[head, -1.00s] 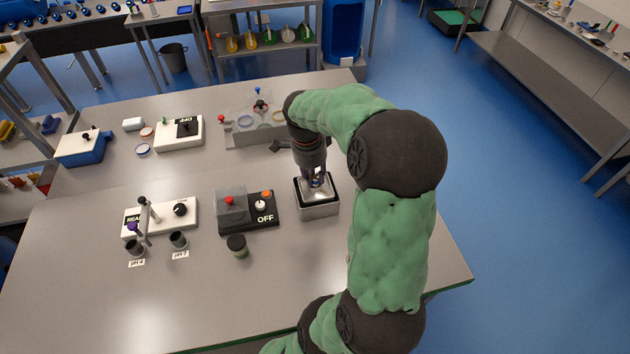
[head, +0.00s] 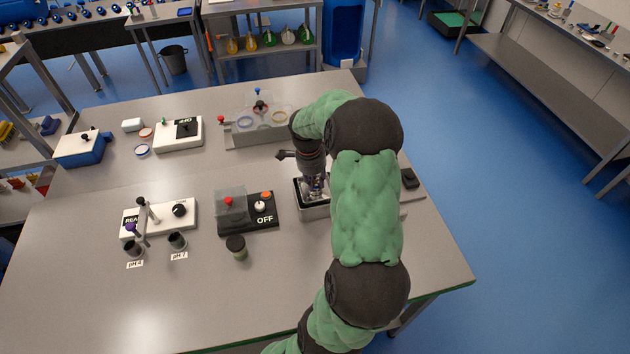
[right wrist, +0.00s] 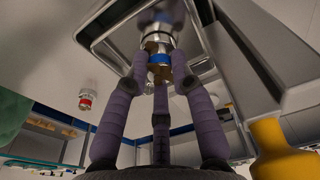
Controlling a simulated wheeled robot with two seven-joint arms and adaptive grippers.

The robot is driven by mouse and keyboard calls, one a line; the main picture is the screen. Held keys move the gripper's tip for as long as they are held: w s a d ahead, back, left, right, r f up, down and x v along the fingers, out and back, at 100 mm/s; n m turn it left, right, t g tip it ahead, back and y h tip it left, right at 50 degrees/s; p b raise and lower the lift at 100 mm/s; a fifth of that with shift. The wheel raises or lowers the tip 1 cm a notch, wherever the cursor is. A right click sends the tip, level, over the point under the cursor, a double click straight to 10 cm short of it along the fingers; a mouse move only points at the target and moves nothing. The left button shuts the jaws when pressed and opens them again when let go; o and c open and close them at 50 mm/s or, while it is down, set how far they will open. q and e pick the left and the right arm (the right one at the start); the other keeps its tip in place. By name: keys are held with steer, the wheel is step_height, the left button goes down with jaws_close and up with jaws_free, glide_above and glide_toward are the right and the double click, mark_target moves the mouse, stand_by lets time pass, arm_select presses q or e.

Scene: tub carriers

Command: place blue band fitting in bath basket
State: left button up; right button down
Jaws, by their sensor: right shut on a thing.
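My right gripper (head: 313,188) points down at the metal-walled, black-rimmed bath (head: 315,213) near the right of the bench. In the right wrist view, its purple-grey fingers (right wrist: 160,80) are shut on the fitting (right wrist: 159,59), which has a blue band between brass-coloured and silvery parts. The fitting's far end lies within the outline of the rectangular metal rim (right wrist: 205,72). I cannot tell its depth or whether it touches the basket. My arm hides the bath's right side in the head view. My left gripper is not in view.
Left of the bath stands a black control box (head: 262,212) marked OFF with a clear cover. A dark-lidded jar (head: 236,246) stands in front of it. A dark block (head: 410,178) lies right of my arm.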

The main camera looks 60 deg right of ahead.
steer(key=shift+f, duration=0.15)
steer(key=c, duration=1.1)
jaws_free()
steer(key=shift+o, duration=0.2)
steer(key=shift+w+r, duration=0.1)
steer(key=shift+r, duration=0.45)
step_height(320, 180, up, 11)
steer(key=a+p, duration=0.1)
steer(key=shift+w+r, duration=0.15)
steer(key=shift+w, duration=0.25)
